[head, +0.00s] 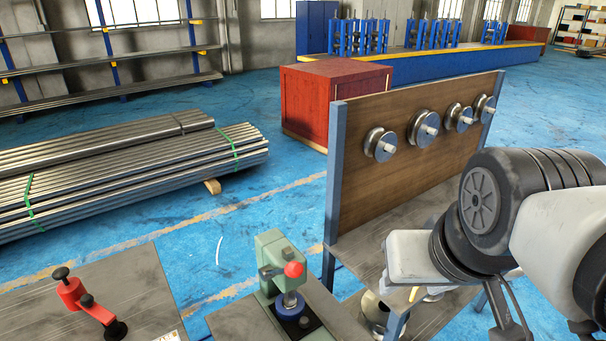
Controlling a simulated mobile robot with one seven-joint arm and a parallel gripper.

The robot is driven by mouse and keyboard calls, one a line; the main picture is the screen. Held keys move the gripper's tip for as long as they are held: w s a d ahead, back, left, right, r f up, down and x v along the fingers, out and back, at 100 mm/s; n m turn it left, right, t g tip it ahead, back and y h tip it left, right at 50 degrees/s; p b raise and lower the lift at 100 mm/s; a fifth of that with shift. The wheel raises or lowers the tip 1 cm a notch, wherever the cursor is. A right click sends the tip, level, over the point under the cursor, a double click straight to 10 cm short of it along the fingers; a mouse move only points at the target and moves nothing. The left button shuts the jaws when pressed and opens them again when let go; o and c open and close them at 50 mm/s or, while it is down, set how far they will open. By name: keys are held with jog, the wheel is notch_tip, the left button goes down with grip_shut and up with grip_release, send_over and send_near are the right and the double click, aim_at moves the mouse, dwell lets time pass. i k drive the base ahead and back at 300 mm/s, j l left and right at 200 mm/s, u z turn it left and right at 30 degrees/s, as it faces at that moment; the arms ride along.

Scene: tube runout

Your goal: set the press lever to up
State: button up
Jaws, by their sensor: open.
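The press (270,262) is a small green machine on a grey bench at the bottom centre. Its lever ends in a red ball knob (293,269), at the upper front of the press, just above a blue round part. The lever's shaft is mostly hidden behind the knob, so its exact angle is hard to judge. My arm comes in from the right edge. My gripper (546,325) shows only in part as dark finger parts low at the right, cut by the bottom edge. It is open, well to the right of the press and apart from it.
A wooden board (395,170) with metal rollers on blue posts stands between the press and my arm's far side. A bench with a red clamp (72,293) is at the lower left. Steel tubes (120,170) lie stacked behind it. Blue floor (215,245) is open between.

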aim_at(294, 269)
jog(key=k+u, duration=0.2)
jog(key=u, duration=0.15)
jog(key=k+u, duration=0.15)
jog(key=u, duration=0.2)
